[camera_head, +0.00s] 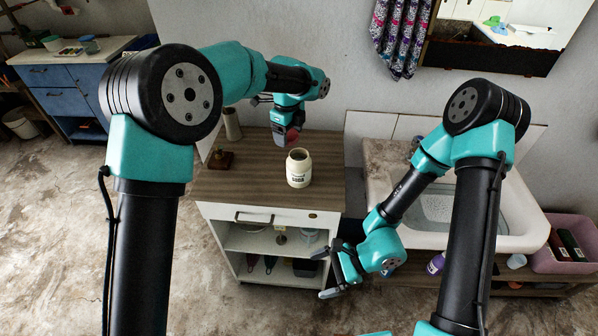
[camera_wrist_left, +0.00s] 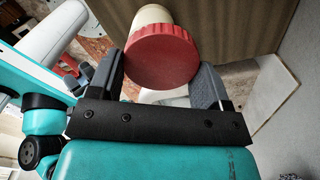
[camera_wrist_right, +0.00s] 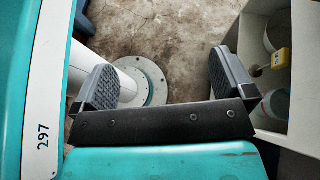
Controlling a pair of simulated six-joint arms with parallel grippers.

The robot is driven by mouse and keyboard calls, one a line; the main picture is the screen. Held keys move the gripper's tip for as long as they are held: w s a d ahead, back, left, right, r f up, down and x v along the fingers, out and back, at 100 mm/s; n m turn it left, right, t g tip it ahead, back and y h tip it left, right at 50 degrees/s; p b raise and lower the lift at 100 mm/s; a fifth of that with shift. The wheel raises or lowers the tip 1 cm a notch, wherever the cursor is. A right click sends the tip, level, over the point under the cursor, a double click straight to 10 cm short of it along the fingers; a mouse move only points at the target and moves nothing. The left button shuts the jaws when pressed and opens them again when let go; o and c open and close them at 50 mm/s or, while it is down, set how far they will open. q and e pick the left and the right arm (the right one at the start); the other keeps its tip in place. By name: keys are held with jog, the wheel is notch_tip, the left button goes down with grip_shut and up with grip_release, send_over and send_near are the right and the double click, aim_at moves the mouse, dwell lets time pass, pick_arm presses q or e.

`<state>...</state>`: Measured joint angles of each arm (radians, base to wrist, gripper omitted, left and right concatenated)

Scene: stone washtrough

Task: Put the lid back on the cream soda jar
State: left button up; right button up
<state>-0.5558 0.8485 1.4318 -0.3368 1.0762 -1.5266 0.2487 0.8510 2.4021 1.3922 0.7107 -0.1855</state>
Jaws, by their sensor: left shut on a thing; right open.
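The cream soda jar (camera_head: 298,170) stands upright and open-mouthed on the wood-topped cabinet (camera_head: 240,188). My left gripper (camera_head: 287,134) is shut on the red lid (camera_head: 292,139), holding it above and just behind the jar in the head view. In the left wrist view the red ribbed lid (camera_wrist_left: 162,58) sits between the two fingers, with the cream-coloured jar (camera_wrist_left: 152,15) partly hidden behind it. My right gripper (camera_head: 326,273) is open and empty in front of the cabinet, below its top; its spread fingers show in the right wrist view (camera_wrist_right: 165,80).
A stone washtrough (camera_head: 383,160) is to the right, with a pink bin (camera_head: 565,262) beyond. The cabinet top around the jar is clear.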

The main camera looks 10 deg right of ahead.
pick_arm(q)
jog(key=s+d+r+m, duration=0.1)
jog(key=m, duration=0.1)
jog(key=s+r+m, duration=0.1)
jog(key=m, duration=0.1)
jog(key=shift+d, duration=0.35)
pick_arm(e)
jog(key=w+r+m+t+y, duration=0.1)
jog(key=w+r+m+t, duration=0.25)
jog(key=w, duration=0.25)
jog(key=w+r+m+t, duration=0.2)
jog(key=w+m+t, duration=0.1)
jog(key=w+t, duration=0.25)
pick_arm(q)
jog(key=m, duration=0.1)
jog(key=s+d+r+m, duration=0.1)
jog(key=m, duration=0.1)
jog(key=shift+s+d+r, duration=0.1)
jog(key=shift+s+r, duration=0.05)
jog(key=shift+s, duration=0.05)
pick_arm(e)
jog(key=m+t+h, duration=0.4)
jog(key=m+t, duration=0.2)
jog(key=t, duration=0.1)
send_near(299, 165)
jog(key=d+f, duration=0.1)
jog(key=w+f, duration=0.1)
jog(key=shift+w+d+f, duration=0.2)
jog(key=shift+d+f, duration=0.15)
jog(key=shift+d, duration=0.05)
